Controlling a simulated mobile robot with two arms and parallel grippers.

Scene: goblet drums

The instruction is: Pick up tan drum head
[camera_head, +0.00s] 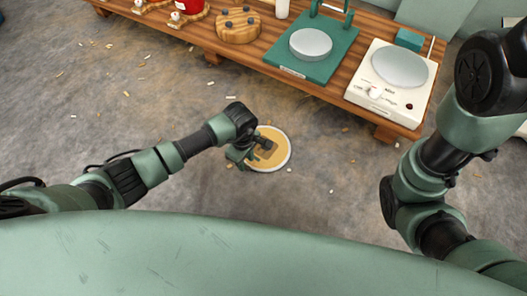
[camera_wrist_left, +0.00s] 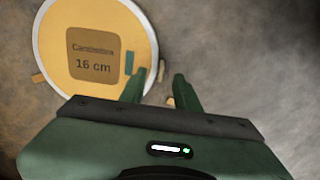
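The tan drum head (camera_head: 283,152) is a flat yellow-tan disc with a white rim, lying on the floor below the bench. It also shows in the left wrist view (camera_wrist_left: 112,28), with a brown label reading "16 cm" and small tabs at its edge. My left gripper (camera_head: 248,156) is over the disc's left part in the head view and hides some of it. In the left wrist view its two green fingers (camera_wrist_left: 160,77) are apart with nothing held, and the disc's rim appears between them. I cannot tell their height above it. My right gripper is out of view.
A wooden bench (camera_head: 215,43) runs along the back. On it are a green press (camera_head: 331,55), a white scale-like device (camera_head: 384,104), a round wooden block (camera_head: 237,33) and a red pot. Small chips litter the grey floor (camera_head: 150,90), which is otherwise open around the disc.

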